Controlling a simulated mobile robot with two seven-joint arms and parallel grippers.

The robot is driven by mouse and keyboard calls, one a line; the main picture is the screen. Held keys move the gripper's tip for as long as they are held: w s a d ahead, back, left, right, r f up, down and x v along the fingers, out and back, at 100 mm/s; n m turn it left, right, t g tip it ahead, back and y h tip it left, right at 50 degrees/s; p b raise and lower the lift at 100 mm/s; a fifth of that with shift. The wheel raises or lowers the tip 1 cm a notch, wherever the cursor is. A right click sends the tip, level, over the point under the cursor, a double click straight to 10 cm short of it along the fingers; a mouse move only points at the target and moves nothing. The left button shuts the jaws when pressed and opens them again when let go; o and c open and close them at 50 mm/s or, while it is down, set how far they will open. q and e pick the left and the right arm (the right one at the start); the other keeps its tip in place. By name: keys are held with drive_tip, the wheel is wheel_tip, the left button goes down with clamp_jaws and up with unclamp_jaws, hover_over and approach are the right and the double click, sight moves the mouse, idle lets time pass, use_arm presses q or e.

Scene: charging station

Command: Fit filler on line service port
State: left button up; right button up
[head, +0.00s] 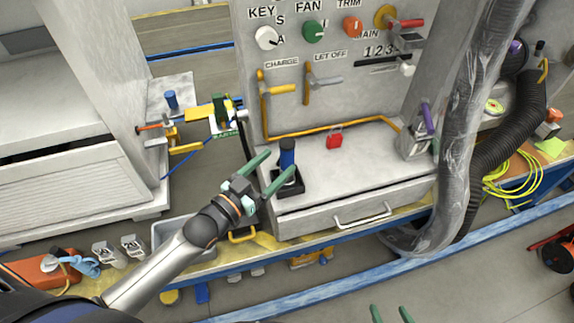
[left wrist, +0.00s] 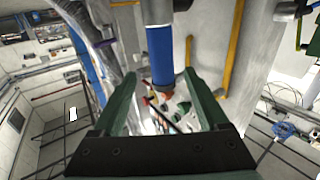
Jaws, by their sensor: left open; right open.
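A blue cylinder with a black top, likely the filler (head: 287,158), stands upright in a black square holder (head: 291,187) on the grey bench ledge. My left gripper (head: 280,164) is open, with its green fingers at the blue cylinder. In the left wrist view the blue cylinder (left wrist: 161,55) shows between the open fingers (left wrist: 157,92), with a gap on each side. A yellow pipe assembly with a blue cap (head: 171,98) stands at the left; I cannot tell which fitting is the line service port. My right gripper (head: 391,314) is open and empty at the bottom edge.
A control panel (head: 335,70) with knobs and yellow levers rises behind the ledge. A red padlock-like item (head: 335,137) lies on the ledge. A thick grey hose (head: 462,130) hangs at the right. A drawer (head: 350,207) is below the ledge.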

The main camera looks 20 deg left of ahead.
sight(282, 157)
use_arm(q)
drive_tip(key=shift+x, duration=2.7)
drive_tip(key=shift+a+f, duration=0.15)
drive_tip(key=shift+f, duration=0.05)
clamp_jaws()
